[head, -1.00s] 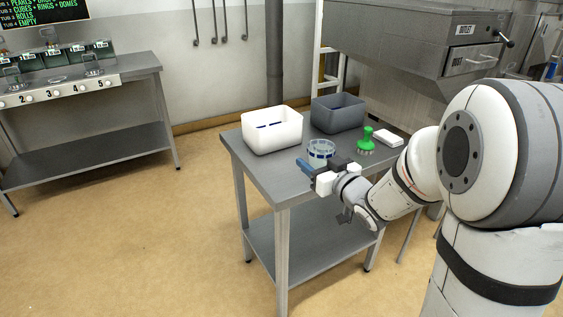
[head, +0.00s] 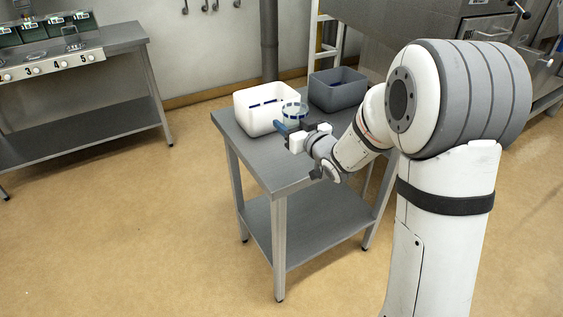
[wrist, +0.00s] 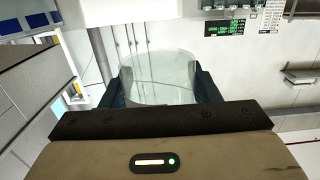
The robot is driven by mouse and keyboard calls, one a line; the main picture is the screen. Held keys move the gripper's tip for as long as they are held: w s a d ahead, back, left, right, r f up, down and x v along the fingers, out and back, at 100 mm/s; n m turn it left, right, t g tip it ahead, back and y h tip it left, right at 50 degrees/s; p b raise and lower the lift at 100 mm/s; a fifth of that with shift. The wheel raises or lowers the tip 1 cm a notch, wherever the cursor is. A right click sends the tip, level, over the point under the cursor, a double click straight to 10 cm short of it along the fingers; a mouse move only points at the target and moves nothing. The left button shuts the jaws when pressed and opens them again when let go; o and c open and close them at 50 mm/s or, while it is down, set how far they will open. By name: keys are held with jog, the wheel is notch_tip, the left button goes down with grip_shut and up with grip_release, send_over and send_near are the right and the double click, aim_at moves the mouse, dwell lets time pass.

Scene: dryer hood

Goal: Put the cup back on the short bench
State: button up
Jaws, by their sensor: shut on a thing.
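In the wrist view the cup (wrist: 160,78) sits between the two dark fingers of my gripper (wrist: 161,88). The small grey metal bench (head: 262,165) stands under my gripper, with a lower shelf.
A white tub (head: 252,117) and a grey tub (head: 337,92) stand at the back of the small bench. Its front left top is clear. A longer bench (head: 80,120) with numbered dispensers stands at the left. Open floor (head: 130,220) lies between the benches.

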jog(key=w+a+f, duration=0.2)
jog(key=a, duration=0.1)
send_over(280, 160)
notch_tip(280, 160, down, 5)
jog(key=shift+w+f, duration=0.1)
jog(key=shift+f, duration=1.9)
jog(key=shift+f+b, duration=0.2)
jog(key=shift+b, duration=0.25)
jog(key=o, duration=1.2)
jog(key=shift+r, duration=0.1)
